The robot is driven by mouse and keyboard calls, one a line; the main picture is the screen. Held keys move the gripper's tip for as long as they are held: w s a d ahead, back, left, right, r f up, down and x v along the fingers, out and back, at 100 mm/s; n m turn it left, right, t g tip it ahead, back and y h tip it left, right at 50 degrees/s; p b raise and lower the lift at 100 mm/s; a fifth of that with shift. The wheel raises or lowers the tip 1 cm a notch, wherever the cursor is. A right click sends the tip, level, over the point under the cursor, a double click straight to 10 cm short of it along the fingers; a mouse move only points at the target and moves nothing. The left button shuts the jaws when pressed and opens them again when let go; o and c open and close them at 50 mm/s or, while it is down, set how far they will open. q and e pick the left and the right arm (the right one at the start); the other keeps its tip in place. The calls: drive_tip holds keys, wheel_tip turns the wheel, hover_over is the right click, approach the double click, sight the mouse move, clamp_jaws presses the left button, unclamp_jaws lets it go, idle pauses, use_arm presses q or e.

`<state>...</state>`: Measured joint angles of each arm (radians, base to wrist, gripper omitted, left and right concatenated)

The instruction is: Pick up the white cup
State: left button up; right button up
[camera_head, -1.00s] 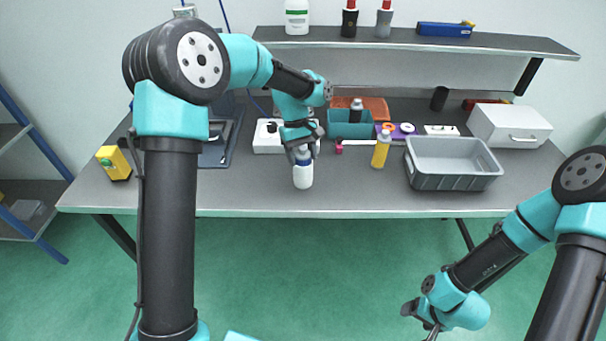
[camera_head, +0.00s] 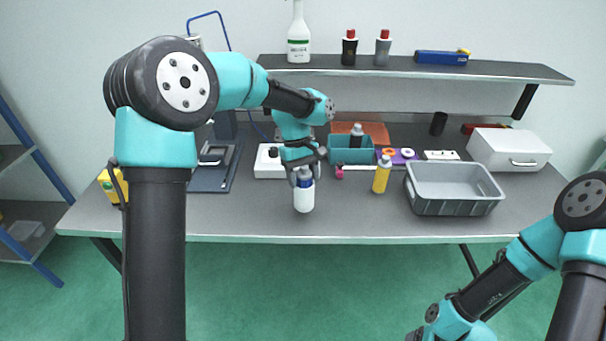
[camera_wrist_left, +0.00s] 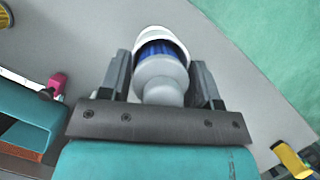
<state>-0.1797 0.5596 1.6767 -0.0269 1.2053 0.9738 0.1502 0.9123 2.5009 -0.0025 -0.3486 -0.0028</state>
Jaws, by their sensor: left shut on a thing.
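The white cup (camera_head: 304,200) looks like an upright white bottle with a blue band and a paler top. It is at the front middle of the grey table; I cannot tell whether its base touches the tabletop. My left gripper (camera_head: 303,178) comes down from above and is shut on its upper part. In the left wrist view the cup's top (camera_wrist_left: 160,82) sits between the two fingers of the left gripper (camera_wrist_left: 162,80). My right arm is at the lower right, off the table. Its gripper is cut off by the bottom edge, so the fingers are hidden.
A yellow bottle (camera_head: 381,176) and a grey crate (camera_head: 455,208) stand to the right.

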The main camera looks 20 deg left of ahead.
use_arm(q)
drive_tip(key=s+d+r, duration=0.1)
drive_tip(key=s+d, duration=0.3)
drive_tip(key=s, duration=0.9)
drive_tip(key=shift+d+r, duration=0.15)
drive_tip(key=shift+d, duration=0.05)
drive_tip(key=shift+w, duration=0.1)
